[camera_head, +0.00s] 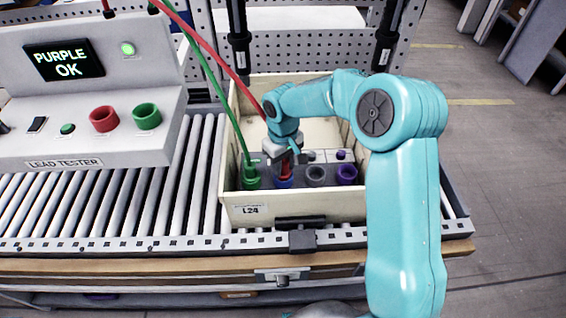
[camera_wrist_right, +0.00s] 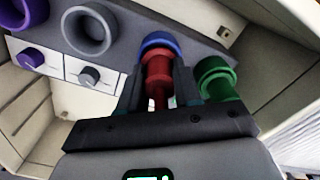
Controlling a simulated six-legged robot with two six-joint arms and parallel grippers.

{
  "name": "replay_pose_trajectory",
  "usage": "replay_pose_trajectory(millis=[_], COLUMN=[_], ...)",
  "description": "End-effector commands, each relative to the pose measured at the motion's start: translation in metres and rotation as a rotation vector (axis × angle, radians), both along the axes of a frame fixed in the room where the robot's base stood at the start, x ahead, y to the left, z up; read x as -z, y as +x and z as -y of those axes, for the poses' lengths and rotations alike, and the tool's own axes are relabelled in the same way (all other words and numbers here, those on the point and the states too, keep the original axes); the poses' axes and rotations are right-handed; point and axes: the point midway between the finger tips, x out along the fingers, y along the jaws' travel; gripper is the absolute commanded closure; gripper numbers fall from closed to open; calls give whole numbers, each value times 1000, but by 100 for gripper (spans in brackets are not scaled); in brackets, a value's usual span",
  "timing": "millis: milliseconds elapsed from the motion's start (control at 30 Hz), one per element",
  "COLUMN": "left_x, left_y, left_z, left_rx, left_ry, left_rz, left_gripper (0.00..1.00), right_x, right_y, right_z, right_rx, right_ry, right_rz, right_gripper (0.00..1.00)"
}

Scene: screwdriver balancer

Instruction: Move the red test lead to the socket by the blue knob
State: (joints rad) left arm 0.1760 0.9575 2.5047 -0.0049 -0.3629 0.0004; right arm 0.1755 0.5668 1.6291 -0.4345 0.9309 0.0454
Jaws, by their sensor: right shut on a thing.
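My right gripper (camera_head: 284,152) is shut on the red test lead's plug (camera_wrist_right: 157,68), with one finger on each side of it in the right wrist view (camera_wrist_right: 157,88). The plug is lined up with the blue-ringed socket (camera_head: 284,182), and its front end meets the blue ring (camera_wrist_right: 160,40). How deep it sits I cannot tell. The blue knob is not visible; my gripper covers that spot. The red cable (camera_head: 205,42) runs up and left from the box. My left gripper is out of view.
A green lead's plug (camera_head: 250,176) stands in the socket left of the blue one. Grey (camera_head: 316,175) and purple (camera_head: 346,174) sockets to the right are empty. The cream box (camera_head: 290,208) sits on rollers. The lead tester (camera_head: 90,130) reads "PURPLE OK".

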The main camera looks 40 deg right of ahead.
Motion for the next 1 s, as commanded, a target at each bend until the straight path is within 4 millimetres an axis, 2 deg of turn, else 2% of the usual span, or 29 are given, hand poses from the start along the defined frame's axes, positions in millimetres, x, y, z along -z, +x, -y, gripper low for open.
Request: replay_pose_trajectory(millis=[200,467,500,567,867,1000], left_x=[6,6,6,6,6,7], left_y=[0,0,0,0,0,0], left_z=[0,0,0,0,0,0], left_rx=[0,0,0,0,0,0], left_ry=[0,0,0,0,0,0], left_rz=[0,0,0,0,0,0], left_gripper=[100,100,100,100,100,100], right_x=[7,7,7,7,6,-7], right_y=[0,0,0,0,0,1], right_z=[0,0,0,0,0,0], right_rx=[0,0,0,0,0,2], right_ry=[0,0,0,0,0,-1], right_rz=[0,0,0,0,0,4], right_gripper=[100,100,57,38,37,37])
